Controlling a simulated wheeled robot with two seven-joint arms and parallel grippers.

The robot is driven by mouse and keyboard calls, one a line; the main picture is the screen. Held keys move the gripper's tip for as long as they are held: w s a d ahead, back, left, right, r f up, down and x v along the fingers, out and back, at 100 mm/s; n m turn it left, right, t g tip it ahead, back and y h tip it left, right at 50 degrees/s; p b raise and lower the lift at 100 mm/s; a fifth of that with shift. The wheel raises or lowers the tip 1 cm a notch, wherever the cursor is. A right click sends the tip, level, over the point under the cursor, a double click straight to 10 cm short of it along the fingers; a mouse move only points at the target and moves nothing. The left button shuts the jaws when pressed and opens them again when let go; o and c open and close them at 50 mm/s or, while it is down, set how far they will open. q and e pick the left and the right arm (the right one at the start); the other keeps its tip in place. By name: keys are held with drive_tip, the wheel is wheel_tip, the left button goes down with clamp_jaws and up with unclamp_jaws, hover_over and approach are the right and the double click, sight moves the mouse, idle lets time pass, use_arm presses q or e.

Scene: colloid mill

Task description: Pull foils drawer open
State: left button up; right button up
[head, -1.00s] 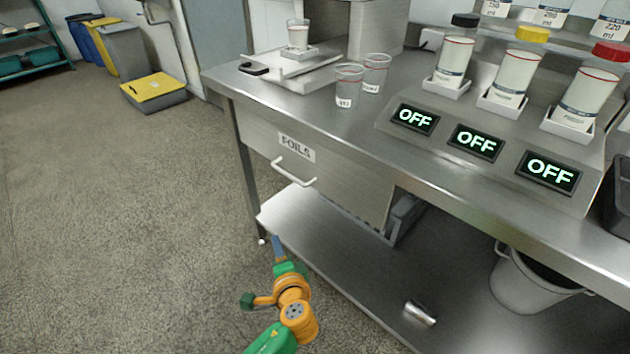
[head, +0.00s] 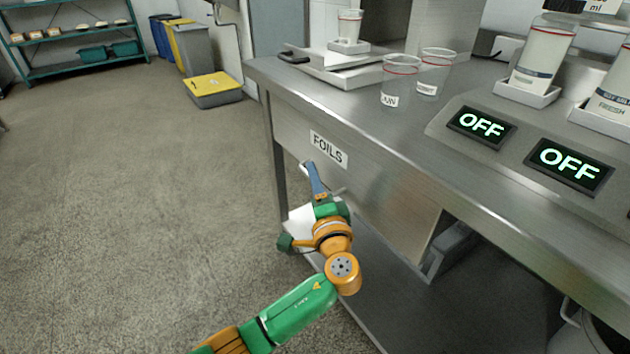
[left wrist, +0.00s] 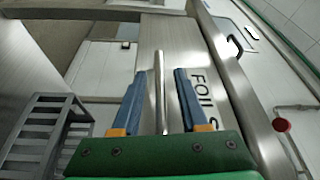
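The foils drawer (head: 375,195) is a steel front under the table top, with a white label reading FOILS (head: 328,149). It looks shut. Its bar handle (left wrist: 160,80) stands in the left wrist view between the two blue fingers of my left gripper (left wrist: 158,105), with a gap on each side. The gripper is open. In the head view my left gripper (head: 315,180) is at the drawer front below the label, and it hides most of the handle. My right gripper is in neither view.
The steel table (head: 420,150) carries two clear cups, a tray with a cup, and a sloped panel with OFF displays (head: 481,125). A lower shelf lies beneath. A grey rack (left wrist: 45,135) shows at left in the left wrist view. Floor left of the table is clear.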

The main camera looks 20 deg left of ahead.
use_arm(q)
clamp_jaws()
idle(1.3)
